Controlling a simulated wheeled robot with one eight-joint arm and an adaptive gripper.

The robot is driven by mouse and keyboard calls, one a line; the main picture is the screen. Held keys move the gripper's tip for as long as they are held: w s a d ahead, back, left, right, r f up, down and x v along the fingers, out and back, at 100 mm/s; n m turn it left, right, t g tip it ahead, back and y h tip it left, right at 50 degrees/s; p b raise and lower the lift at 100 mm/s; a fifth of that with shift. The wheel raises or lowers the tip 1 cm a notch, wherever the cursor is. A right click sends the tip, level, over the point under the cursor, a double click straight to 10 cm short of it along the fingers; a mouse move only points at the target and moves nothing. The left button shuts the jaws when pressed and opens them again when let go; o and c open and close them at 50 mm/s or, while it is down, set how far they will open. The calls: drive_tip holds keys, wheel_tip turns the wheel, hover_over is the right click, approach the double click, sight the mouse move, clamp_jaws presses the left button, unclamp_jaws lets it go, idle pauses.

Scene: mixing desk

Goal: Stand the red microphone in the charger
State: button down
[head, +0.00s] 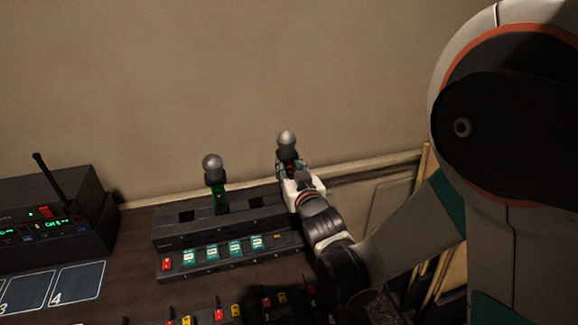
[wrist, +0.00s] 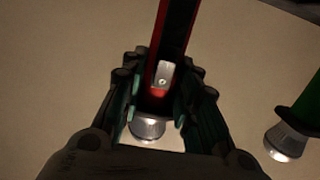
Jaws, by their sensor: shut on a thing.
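The red microphone (head: 286,139) has a silver ball head and stands upright, head up, in my gripper (head: 292,172). In the wrist view its red and black body (wrist: 177,35) runs between the fingers of my gripper (wrist: 160,100), which are shut on it just below the head. The black charger (head: 172,241) lies on the desk. The gripper is at the charger's right end, above and a little behind it. My gripper and wrist hide the microphone's lower end in the head view, so I cannot tell whether it touches the charger.
A green microphone (head: 213,165) stands upright in the charger, with open dark slots on either side of it. It also shows in the wrist view (wrist: 303,115). A black receiver with an antenna (head: 55,225) is at left. Mixer faders (head: 218,314) lie in front; the wall is behind.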

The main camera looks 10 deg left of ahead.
drive_tip(key=shift+f, duration=0.95)
idle(0.5)
drive_tip(key=c, duration=0.6)
unclamp_jaws()
drive_tip(key=shift+o, duration=0.2)
drive_tip(key=shift+r, duration=0.1)
